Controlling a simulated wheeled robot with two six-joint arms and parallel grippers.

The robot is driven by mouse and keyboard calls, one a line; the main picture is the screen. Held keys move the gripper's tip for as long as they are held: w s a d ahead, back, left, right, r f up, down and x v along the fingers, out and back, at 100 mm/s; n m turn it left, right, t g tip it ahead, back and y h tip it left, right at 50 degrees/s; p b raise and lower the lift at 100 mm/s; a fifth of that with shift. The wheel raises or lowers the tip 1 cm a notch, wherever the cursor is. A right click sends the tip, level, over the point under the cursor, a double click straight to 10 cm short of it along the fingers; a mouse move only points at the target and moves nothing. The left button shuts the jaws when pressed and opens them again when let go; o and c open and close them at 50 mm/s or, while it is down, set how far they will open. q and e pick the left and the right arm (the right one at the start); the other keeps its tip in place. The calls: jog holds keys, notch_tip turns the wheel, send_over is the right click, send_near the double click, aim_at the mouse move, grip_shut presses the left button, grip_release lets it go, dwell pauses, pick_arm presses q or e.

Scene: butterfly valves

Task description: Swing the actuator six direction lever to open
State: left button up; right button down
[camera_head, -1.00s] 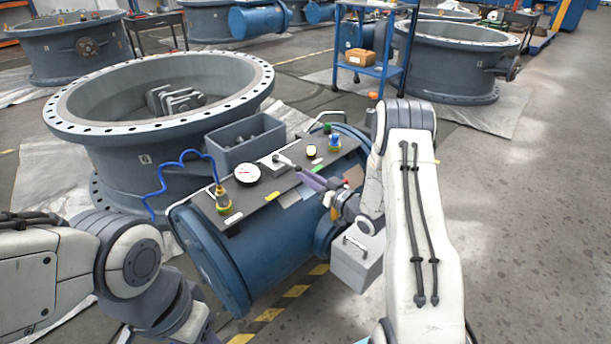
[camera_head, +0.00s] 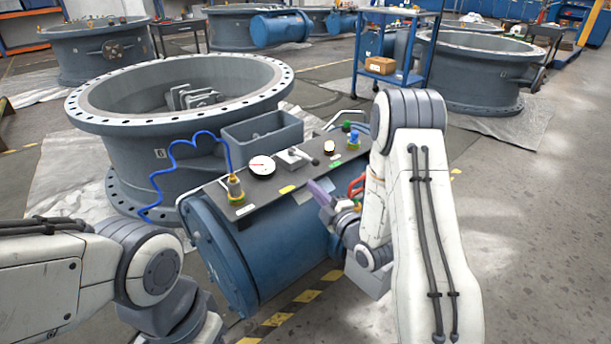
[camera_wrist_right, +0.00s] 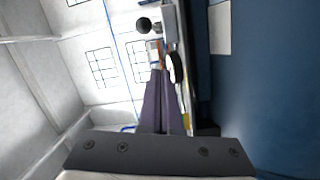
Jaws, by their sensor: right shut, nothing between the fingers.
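The direction lever (camera_head: 311,160) is a short bar with a dark knob on a light block, on the dark top panel (camera_head: 216,190) of the blue actuator cylinder (camera_head: 275,240). It points right and slightly toward me. The valve body behind carries a "6" mark. My right gripper (camera_head: 319,190), with purple fingers, is shut and empty, over the panel's near edge, apart from the lever. In the right wrist view, the shut fingers (camera_wrist_right: 160,74) point toward the panel fittings. A dark round knob, apparently the lever's (camera_wrist_right: 143,25), lies beyond the tips. My left gripper is below the picture edge.
On the panel are a white gauge (camera_head: 262,166), a brass fitting (camera_head: 235,192) with a blue hose, and green and blue fittings (camera_head: 353,141) at the right end. A grey bin (camera_head: 262,138) stands behind. The big valve ring (camera_head: 180,95) fills the back left.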

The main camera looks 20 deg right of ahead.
aim_at(295, 185)
jog(key=w+a+n+b, duration=0.1)
jog(key=w, duration=0.1)
jog(key=w+a+n+b, duration=0.1)
jog(key=w+n, duration=0.1)
jog(key=w, duration=0.1)
jog(key=w+a+n+b, duration=0.1)
jog(key=w+n, duration=0.1)
jog(key=w, duration=0.1)
jog(key=shift+h, duration=0.3)
jog(key=d, duration=0.1)
jog(key=w+d, duration=0.1)
jog(key=shift+d+r+b, duration=0.2)
jog(key=shift+d+b, duration=0.1)
jog(key=shift+b, duration=0.1)
jog(key=shift+w+d+r, duration=0.2)
jog(key=shift+w+d, duration=0.05)
jog(key=shift+d, duration=0.3)
jog(key=shift+d, duration=0.2)
